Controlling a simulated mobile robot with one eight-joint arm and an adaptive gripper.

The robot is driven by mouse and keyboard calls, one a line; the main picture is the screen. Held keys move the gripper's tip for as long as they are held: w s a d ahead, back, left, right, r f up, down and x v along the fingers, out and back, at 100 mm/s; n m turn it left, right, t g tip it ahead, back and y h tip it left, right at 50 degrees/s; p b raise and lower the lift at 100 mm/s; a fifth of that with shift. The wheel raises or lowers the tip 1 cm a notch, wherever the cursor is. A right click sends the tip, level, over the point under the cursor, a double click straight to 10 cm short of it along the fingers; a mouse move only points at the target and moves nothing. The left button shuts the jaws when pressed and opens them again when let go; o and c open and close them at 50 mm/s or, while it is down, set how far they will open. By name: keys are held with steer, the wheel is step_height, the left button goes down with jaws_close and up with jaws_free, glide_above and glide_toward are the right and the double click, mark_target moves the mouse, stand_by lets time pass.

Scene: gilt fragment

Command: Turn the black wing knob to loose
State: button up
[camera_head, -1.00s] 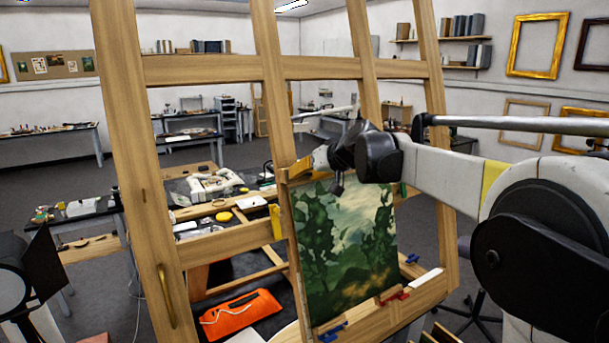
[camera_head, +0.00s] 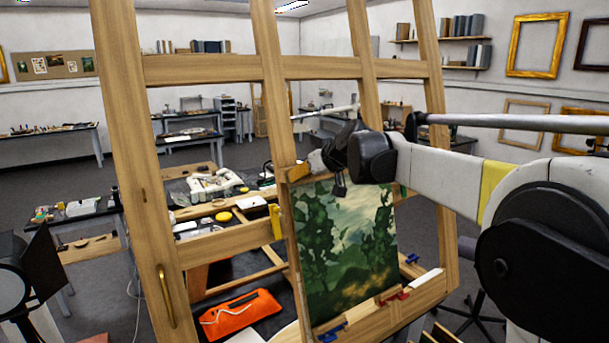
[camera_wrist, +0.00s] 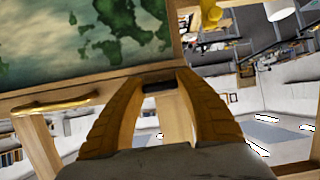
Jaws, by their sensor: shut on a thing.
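The black wing knob (camera_wrist: 158,87) shows in the wrist view only as a small dark piece between my fingertips, beside the wooden easel frame. My gripper (camera_wrist: 160,80) has its two orange-brown ribbed fingers closed on it. In the head view my gripper (camera_head: 303,170) is at the upper edge of the green landscape painting (camera_head: 345,250), by a wooden upright of the easel. My black wrist covers part of it, and the knob cannot be made out there. The knob's angle is hidden.
The large wooden easel (camera_head: 150,200) fills the middle. Blue clips (camera_head: 330,332) and a red clip (camera_head: 393,296) sit at the painting's lower edge. A brass handle (camera_wrist: 55,105) is near my gripper in the wrist view. An orange pouch (camera_head: 240,313) lies behind the easel.

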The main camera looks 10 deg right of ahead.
steer(key=o, duration=1.2)
steer(key=v, duration=1.2)
steer(key=s+a+f+m+g+h+b, duration=0.1)
steer(key=s+f+b, duration=0.9)
steer(key=f, duration=0.8)
steer(key=s+a+f+m+g+h+b, duration=0.1)
steer(key=s+f+b, duration=0.9)
steer(key=f, duration=0.9)
steer(key=s+a+f+m+g+h+b, duration=0.1)
steer(key=s+f+g+b, duration=0.1)
steer(key=s+f+b, duration=0.8)
steer(key=shift+s+f+m+h, duration=0.15)
steer(key=shift+s+f, duration=0.25)
steer(key=shift+f, duration=1)
steer(key=shift+s+f+m+h, duration=0.1)
steer(key=shift+s+f, duration=0.3)
steer(key=shift+f, duration=1)
steer(key=shift+s+f+m+h, duration=0.15)
steer(key=shift+s+f, duration=0.25)
steer(key=shift+f, duration=1)
